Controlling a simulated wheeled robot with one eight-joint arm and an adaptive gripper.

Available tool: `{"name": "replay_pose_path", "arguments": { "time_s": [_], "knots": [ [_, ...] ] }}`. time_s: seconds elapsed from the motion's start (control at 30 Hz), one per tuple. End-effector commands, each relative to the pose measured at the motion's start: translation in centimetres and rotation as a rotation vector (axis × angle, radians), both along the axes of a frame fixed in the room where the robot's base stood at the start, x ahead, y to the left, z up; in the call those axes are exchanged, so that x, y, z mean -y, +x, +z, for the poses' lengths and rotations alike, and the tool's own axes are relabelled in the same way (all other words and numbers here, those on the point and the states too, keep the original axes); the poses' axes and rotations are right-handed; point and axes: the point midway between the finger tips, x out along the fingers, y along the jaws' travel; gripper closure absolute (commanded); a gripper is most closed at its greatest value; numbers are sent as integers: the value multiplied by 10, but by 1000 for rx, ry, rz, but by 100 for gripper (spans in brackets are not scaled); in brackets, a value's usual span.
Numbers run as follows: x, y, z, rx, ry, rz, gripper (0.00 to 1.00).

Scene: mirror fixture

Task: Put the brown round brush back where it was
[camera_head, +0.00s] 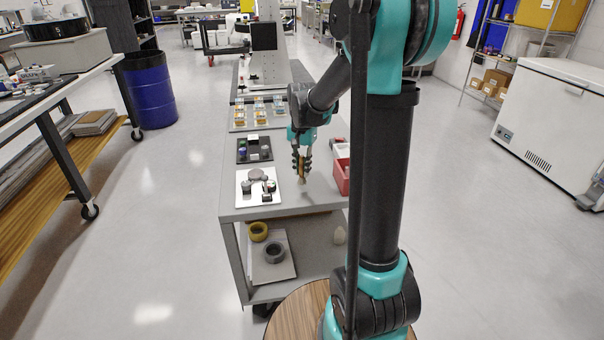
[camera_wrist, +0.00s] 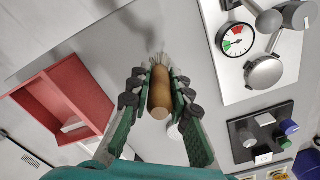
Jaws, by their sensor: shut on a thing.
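The brown round brush (camera_wrist: 160,95) is between the two fingers of my gripper (camera_wrist: 159,88) in the wrist view. Its wooden handle end faces the camera and its thin wire bristles point away, toward the grey table top. In the head view my gripper (camera_head: 302,162) points down over the right part of the grey table (camera_head: 240,211), shut on the brush. I cannot tell whether the bristles touch the table. The red bin (camera_head: 341,178) stands just to the right of the gripper; in the wrist view the red bin (camera_wrist: 101,108) is on the left.
A white plate (camera_head: 243,202) with a gauge and metal parts lies left of the gripper. A black tray (camera_head: 243,157) with small knobs lies behind it. Farther back is a tray (camera_head: 237,126) of small orange items.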

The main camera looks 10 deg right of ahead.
Motion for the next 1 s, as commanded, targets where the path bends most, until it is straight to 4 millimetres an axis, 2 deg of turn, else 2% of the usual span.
{"name": "replay_pose_path", "arguments": {
  "time_s": [0.1,0.2,0.57,0.6,0.73,1.0],
  "knots": [
    [0,0,-16,0,0,0,100],
    [0,0,-22,0,0,0,100],
    [0,0,-25,0,0,0,100],
    [0,0,-25,0,0,0,78],
    [0,0,-24,0,0,0,62],
    [0,0,-24,0,0,0,61]
  ]
}}
